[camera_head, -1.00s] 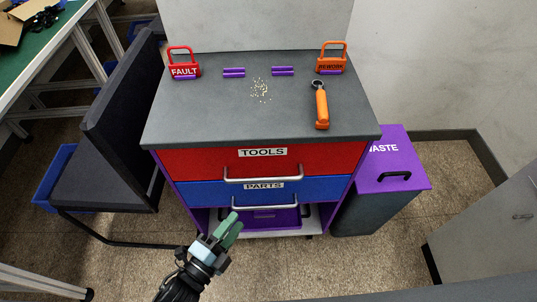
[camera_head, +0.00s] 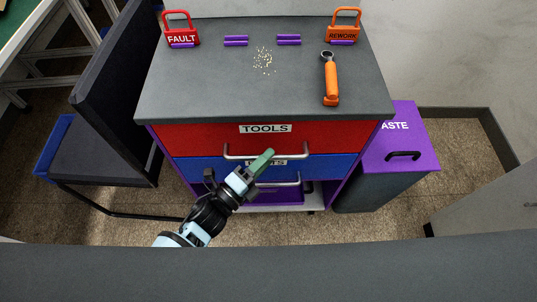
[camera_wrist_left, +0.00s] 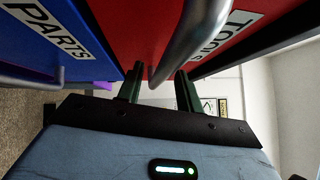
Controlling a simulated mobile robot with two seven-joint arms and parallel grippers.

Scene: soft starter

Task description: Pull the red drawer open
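The red drawer (camera_head: 345,137), labelled TOOLS, is the top drawer of the cabinet and looks shut. Its silver bar handle (camera_head: 300,157) runs across its front. My left gripper (camera_head: 268,158) has green fingertips and is at the handle, in front of the drawers. In the left wrist view, the fingers (camera_wrist_left: 158,82) are apart, and the handle bar (camera_wrist_left: 195,45) runs up between and beyond them. I cannot tell whether they touch it. My right gripper is not in view.
The blue PARTS drawer (camera_head: 335,168) with its own handle lies just below. A grey chair (camera_head: 100,140) stands left and a purple-lidded waste bin (camera_head: 400,150) right. Padlocks and an orange-handled tool (camera_head: 330,85) are on the cabinet top (camera_head: 200,85). A dark grey surface (camera_head: 300,270) crosses the bottom.

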